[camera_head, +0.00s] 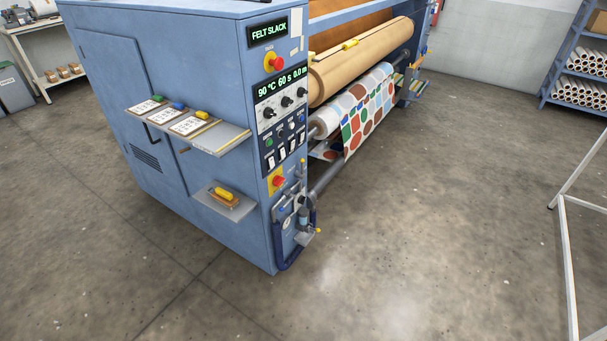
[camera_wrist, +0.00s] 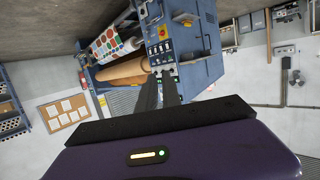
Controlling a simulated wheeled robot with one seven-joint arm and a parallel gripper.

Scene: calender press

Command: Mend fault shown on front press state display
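The blue calender press (camera_head: 200,90) stands left of centre in the head view. Its front state display (camera_head: 268,32) reads FELT SLACK in green. A second display (camera_head: 281,83) below it reads 90 °C 60 s 0.0 m. Between them is a red knob on a yellow plate (camera_head: 274,62). Knobs and switches (camera_head: 283,130) fill the panel below, with another red knob (camera_head: 278,181) underneath. A grey valve-like fitting (camera_head: 303,217) with a gauge sits low at the corner. My gripper (camera_wrist: 160,78) shows only in the wrist view, empty, its dark fingers a little apart, pointing toward the press.
Cards with coloured clips lie on a side shelf (camera_head: 232,141); a yellow-handled tool lies on a lower shelf (camera_head: 238,211). Patterned fabric (camera_head: 368,110) hangs below a tan roller (camera_head: 365,62). A white frame (camera_head: 568,250) stands at right. The floor before the press is clear.

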